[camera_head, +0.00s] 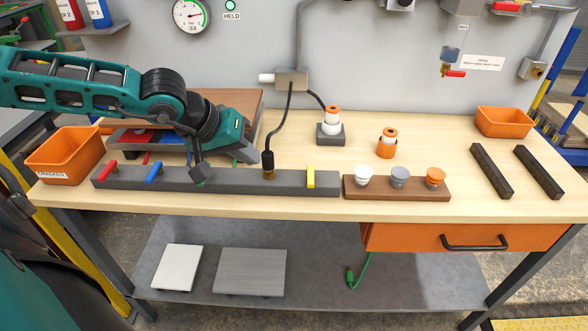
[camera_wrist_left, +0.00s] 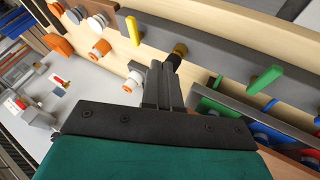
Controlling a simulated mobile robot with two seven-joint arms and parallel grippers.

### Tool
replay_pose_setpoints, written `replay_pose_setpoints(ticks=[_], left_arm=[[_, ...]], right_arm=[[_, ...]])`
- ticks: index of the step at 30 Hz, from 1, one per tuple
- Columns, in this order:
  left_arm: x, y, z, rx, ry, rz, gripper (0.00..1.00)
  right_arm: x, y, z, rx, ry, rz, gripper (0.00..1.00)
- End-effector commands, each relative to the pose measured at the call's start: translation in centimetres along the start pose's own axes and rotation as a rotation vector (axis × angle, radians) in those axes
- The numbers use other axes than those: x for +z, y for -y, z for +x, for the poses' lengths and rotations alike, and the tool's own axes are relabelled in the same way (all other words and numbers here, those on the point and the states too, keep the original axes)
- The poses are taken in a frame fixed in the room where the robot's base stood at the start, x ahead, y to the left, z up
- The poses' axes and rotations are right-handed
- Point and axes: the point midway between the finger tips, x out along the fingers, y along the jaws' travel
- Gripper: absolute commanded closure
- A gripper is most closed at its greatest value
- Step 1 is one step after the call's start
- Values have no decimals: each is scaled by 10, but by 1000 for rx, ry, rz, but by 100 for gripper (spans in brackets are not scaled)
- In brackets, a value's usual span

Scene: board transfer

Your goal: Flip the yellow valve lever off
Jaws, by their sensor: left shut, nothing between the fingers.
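The yellow valve lever (camera_head: 310,177) is near the right end of a long dark grey bar (camera_head: 225,180). It points across the bar, while the red lever (camera_head: 107,172) and blue lever (camera_head: 154,172) slant. The yellow lever also shows in the left wrist view (camera_wrist_left: 133,30). My left gripper (camera_head: 200,173) is shut and empty over the bar, well left of the yellow lever. In the wrist view its fingers (camera_wrist_left: 160,70) are together near a brass hose fitting (camera_wrist_left: 179,51), and a green lever (camera_wrist_left: 264,78) stands on the fitting's other side from the yellow one. My right gripper is out of view.
The fitting with its black hose (camera_head: 268,160) rises between my left gripper and the yellow lever. A brown block with several knobs (camera_head: 400,195) adjoins the bar's right end. An orange bin (camera_head: 65,155) stands at the left. Table right of the lever's back side is partly clear.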

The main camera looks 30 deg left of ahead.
Motion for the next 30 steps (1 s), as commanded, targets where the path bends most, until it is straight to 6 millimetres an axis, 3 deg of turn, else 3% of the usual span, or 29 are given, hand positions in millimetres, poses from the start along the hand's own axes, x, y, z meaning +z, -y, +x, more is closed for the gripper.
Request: replay_pose_setpoints(ticks=[10,20,30], left_arm=[[0,-1,3,5,1,-6,100],[1,-2,28,8,1,-11,100],[4,0,53,7,0,-7,100]], right_arm=[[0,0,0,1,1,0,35],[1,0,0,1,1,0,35],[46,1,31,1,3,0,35]])
